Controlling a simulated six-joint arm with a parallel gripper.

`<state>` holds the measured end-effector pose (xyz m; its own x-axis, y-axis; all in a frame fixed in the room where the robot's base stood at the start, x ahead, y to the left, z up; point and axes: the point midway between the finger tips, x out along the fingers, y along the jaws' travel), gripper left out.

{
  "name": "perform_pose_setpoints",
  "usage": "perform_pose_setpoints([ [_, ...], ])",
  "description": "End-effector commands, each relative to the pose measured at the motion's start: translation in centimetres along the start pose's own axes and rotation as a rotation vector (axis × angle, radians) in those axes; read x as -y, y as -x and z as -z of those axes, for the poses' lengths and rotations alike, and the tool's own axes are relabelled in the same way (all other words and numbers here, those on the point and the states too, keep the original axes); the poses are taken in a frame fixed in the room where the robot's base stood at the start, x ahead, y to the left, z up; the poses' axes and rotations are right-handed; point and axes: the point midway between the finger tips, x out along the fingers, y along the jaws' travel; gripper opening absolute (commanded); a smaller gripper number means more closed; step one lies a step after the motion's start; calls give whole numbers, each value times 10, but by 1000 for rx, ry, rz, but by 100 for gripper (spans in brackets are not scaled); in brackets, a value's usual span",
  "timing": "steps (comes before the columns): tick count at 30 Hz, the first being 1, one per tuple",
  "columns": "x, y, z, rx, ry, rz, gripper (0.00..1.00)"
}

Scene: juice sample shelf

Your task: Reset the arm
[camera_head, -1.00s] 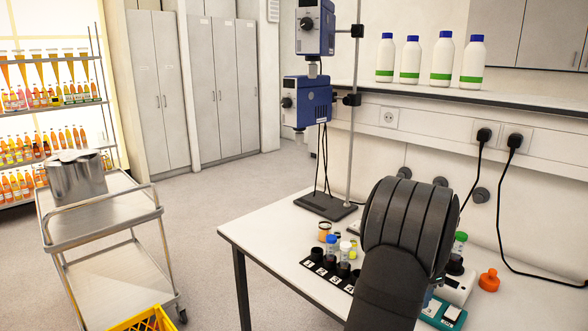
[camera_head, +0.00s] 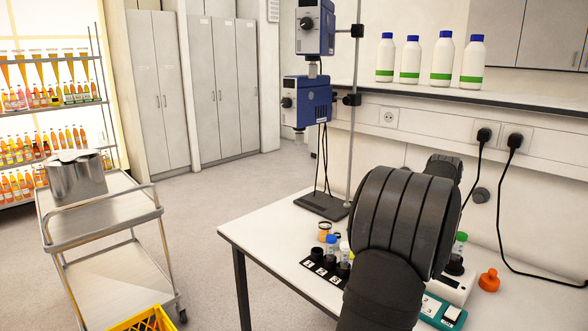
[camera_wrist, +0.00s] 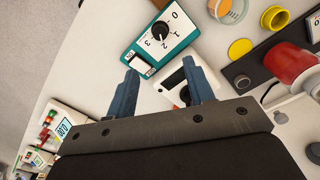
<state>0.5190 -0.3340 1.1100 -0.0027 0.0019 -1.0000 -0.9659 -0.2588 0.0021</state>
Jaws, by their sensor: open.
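My gripper (camera_wrist: 165,92) shows in the wrist view with its two blue-grey fingers apart and nothing between them. It is above the white table, over a white device (camera_wrist: 175,88) and near a teal device with a numbered dial (camera_wrist: 163,32). In the head view my dark arm stands over the right part of the table (camera_head: 262,226) and hides part of what is on it. The gripper's fingers are hidden there.
A black numbered rack (camera_head: 322,272) with small capped tubes stands left of my arm. A stirrer stand (camera_head: 325,205) rises behind it. An orange flask (camera_head: 489,280) is at the right. A steel cart (camera_head: 100,214) and yellow crate (camera_head: 145,322) stand left, with floor between.

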Motion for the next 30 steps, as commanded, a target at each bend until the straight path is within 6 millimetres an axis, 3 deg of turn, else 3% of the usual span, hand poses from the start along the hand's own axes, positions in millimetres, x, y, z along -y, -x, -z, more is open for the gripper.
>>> perform_pose_setpoints([
  [22,0,-152,0,1,0,-1,48],
  [30,0,-147,1,-3,230,2,48],
])
